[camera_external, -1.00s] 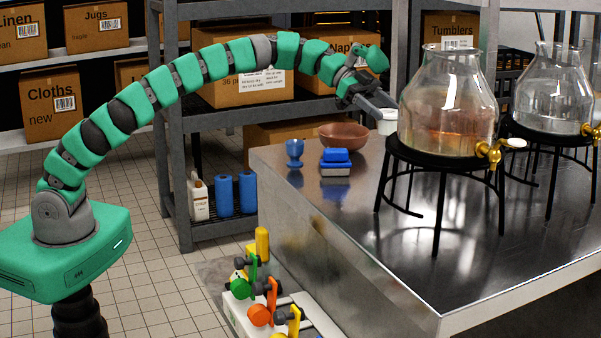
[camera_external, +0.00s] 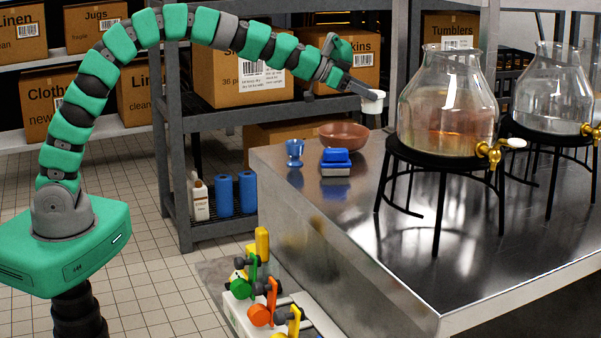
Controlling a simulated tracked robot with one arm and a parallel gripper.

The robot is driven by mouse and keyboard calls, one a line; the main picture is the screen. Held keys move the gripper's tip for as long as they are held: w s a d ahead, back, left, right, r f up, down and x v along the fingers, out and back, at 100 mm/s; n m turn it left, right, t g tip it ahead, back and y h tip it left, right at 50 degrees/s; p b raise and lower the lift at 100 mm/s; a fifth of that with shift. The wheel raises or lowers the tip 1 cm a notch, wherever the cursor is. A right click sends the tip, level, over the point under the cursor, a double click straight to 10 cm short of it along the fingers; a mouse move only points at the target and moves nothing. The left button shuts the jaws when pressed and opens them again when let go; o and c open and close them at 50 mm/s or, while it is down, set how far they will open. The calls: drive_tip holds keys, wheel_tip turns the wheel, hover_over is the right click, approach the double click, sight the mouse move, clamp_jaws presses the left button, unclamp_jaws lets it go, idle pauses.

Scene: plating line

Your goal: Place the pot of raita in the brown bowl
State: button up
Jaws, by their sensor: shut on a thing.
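The pot of raita (camera_external: 373,102) is a small white cup held in my gripper (camera_external: 368,93). My gripper is shut on it and holds it in the air, above and to the right of the brown bowl in the picture. The pot looks upright; its contents are hard to see. The brown bowl (camera_external: 344,135) stands upright on the metal table near its far left end. The inside of the bowl shows only a little from here.
A blue cup (camera_external: 295,152) and a blue brush or block (camera_external: 336,161) stand on the metal table (camera_external: 330,215) in front of the bowl. A glass dispenser (camera_external: 447,105) on a black stand (camera_external: 440,160) is close to the right of the pot. A second dispenser (camera_external: 552,90) is farther right.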

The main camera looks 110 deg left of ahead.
sight(337, 127)
drive_tip(key=s+a+f+n+g+y, duration=0.1)
drive_tip(key=s+a+n+g+y, duration=0.15)
drive_tip(key=s, duration=0.45)
drive_tip(key=shift+n+t+y, duration=0.25)
drive_tip(key=shift+n+t, duration=0.1)
drive_tip(key=shift+s+d+f+b, duration=0.15)
drive_tip(key=shift+f+b, duration=0.7)
drive_tip(key=shift+f, duration=0.85)
drive_tip(key=shift+d+f+b, duration=0.15)
drive_tip(key=shift+f+b, duration=0.65)
drive_tip(key=shift+f, duration=0.9)
drive_tip(key=shift+s+d+f+b, duration=0.15)
drive_tip(key=shift+f+b, duration=0.7)
drive_tip(key=shift+f, duration=0.85)
drive_tip(key=shift+f, duration=0.15)
drive_tip(key=o, duration=1)
drive_tip(key=shift+r, duration=0.25)
drive_tip(key=p+v, duration=0.2)
drive_tip(key=v, duration=1)
drive_tip(key=shift+f, duration=0.1)
